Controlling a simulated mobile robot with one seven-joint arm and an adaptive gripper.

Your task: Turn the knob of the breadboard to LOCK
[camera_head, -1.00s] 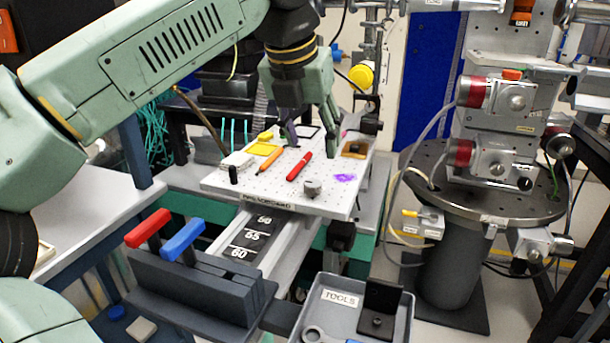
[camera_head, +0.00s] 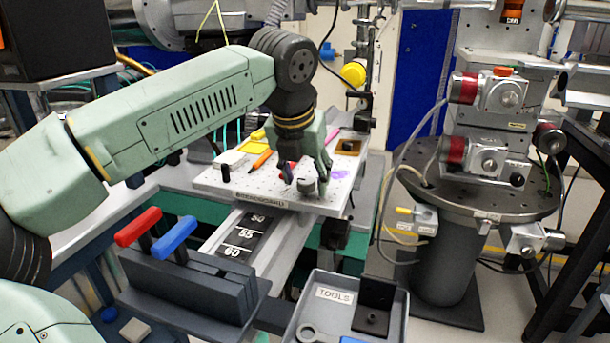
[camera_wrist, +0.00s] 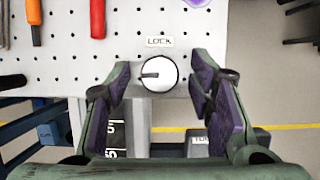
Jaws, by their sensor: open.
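The breadboard (camera_head: 222,183) is a pale perforated plate with a label on its front edge. Its round grey knob (camera_head: 306,186) sits near the front edge. In the wrist view the knob (camera_wrist: 160,82) shows a white top with a dark mark pointing left. A LOCK label (camera_wrist: 159,42) is on the board just above the knob in that picture, so the mark does not point at it. My gripper (camera_head: 305,177) is open over the knob. In the wrist view its two fingers (camera_wrist: 160,88) stand left and right of the knob, with gaps on both sides.
An orange marker (camera_head: 261,160) and a red pen (camera_wrist: 97,18) lie on the board beyond the knob. A grey TOOLS tray (camera_head: 300,318) and a block with red and blue handles (camera_head: 185,280) stand in front. A round stage table (camera_head: 480,200) is at right.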

